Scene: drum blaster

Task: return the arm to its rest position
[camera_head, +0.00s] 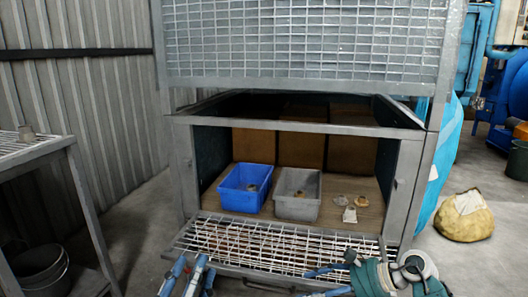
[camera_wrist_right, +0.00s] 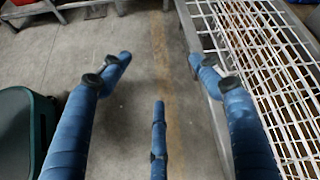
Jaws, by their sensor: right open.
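My left gripper (camera_head: 192,264) is at the bottom of the head view, in front of the mesh shelf. Its blue fingers stand apart with nothing seen between them. My right gripper (camera_head: 328,272) is at the bottom right of the head view. Its teal body is over the shelf's front edge and its blue fingers point left. In the right wrist view its fingers (camera_wrist_right: 160,76) are spread wide and empty, above the concrete floor beside the mesh. Most of both arms is out of view.
The metal cabinet holds a blue bin (camera_head: 246,188), a grey bin (camera_head: 297,207) and several small pieces (camera_head: 349,214). The mesh shelf (camera_head: 262,240) juts out in front. A metal table (camera_head: 50,150) stands left, a yellow sack (camera_head: 465,216) right. Floor between table and cabinet is clear.

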